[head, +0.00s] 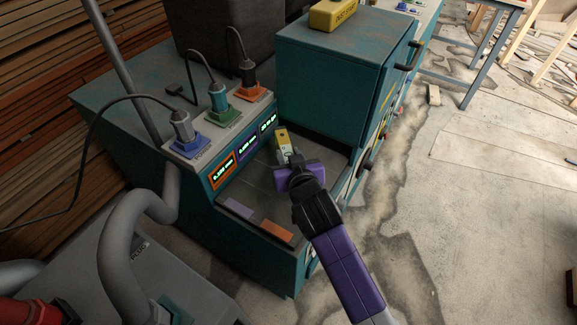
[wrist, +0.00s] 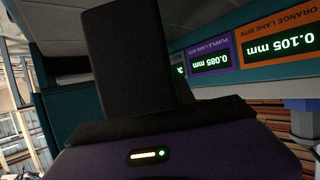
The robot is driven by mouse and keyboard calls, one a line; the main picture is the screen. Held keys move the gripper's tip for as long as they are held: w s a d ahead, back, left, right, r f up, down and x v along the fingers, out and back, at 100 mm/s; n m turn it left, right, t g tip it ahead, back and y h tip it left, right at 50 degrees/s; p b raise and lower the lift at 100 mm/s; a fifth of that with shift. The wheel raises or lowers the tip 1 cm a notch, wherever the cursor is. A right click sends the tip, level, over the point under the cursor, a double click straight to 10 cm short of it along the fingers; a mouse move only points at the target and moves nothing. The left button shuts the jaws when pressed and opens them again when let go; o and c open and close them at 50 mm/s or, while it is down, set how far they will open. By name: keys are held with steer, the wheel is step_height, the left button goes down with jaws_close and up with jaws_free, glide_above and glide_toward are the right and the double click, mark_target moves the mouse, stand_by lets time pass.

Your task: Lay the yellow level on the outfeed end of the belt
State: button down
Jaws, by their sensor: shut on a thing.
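In the head view, a small yellow and pale block, which looks like the yellow level (head: 282,139), shows just beyond my gripper (head: 290,160). My gripper is shut on it, over the dark belt bed (head: 252,192) of the teal machine. The gripper's dark and purple body hides part of the level. I cannot tell whether the level touches the bed. In the wrist view, the dark gripper parts (wrist: 135,70) fill the middle and the level cannot be made out.
A teal hood (head: 325,60) stands right behind the gripper, with a yellow box (head: 334,13) on top. Lane displays (head: 245,148) and plugged cables line the left. A purple pad (head: 238,208) and an orange pad (head: 277,230) lie at the near end.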

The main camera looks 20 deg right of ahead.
steer(key=shift+f, duration=2.1)
steer(key=shift+f+b, duration=0.2)
steer(key=shift+b, duration=0.1)
steer(key=c, duration=1)
jaws_free()
steer(key=shift+c, duration=0.2)
steer(key=shift+r, duration=0.15)
steer(key=v, duration=1.2)
